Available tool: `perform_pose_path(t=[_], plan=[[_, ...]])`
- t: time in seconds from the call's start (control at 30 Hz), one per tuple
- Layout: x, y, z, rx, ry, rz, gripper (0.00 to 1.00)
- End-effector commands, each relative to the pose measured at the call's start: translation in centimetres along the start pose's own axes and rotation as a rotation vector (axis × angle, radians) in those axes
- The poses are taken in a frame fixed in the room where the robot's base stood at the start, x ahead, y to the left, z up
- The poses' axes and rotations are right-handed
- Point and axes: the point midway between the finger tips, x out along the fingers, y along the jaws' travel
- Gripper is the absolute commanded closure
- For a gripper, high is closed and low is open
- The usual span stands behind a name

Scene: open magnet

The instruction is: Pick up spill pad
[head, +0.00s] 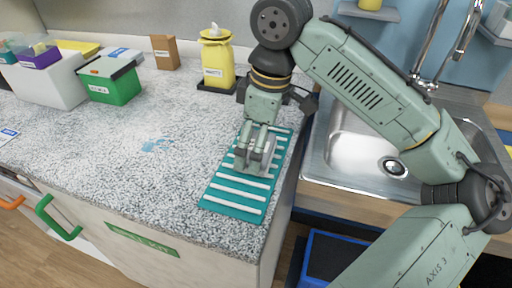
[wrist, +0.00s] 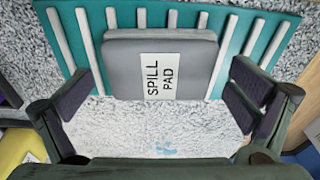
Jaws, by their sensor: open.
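The spill pad (wrist: 125,70) is a grey, cushion-like block with a white label reading "SPILL PAD". It lies on a teal mat with white ribs (head: 235,204), near the middle of the mat. In the head view a grey shape sits there under my gripper, and its details are hard to make out. My gripper (head: 274,98) is open and points down above the mat. In the wrist view its dark fingers stand wide apart at left and right, with the pad between and beyond them toward the top. I see no contact.
The mat lies near the speckled counter's right edge, beside a steel sink (head: 350,150). A yellow bottle (head: 217,62) stands behind on a dark tray. A green box (head: 112,84), a white bin (head: 48,82) and a brown box (head: 165,52) stand farther left. The counter's middle is clear except for a blue stain (head: 156,144).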

Motion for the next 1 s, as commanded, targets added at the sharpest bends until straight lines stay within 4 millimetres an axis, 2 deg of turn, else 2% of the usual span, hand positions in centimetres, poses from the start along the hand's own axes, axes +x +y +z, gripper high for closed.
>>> perform_pose_path(t=[0.1, 0.33, 1.0], plan=[[0.80, 0.00, 0.03, 0.000, 0.001, 0.001, 0.00], [0.91, 0.01, 0.02, 0.000, 0.001, 0.001, 0.01], [0.87, 0.00, 0.01, 0.000, 0.001, 0.001, 0.44]])
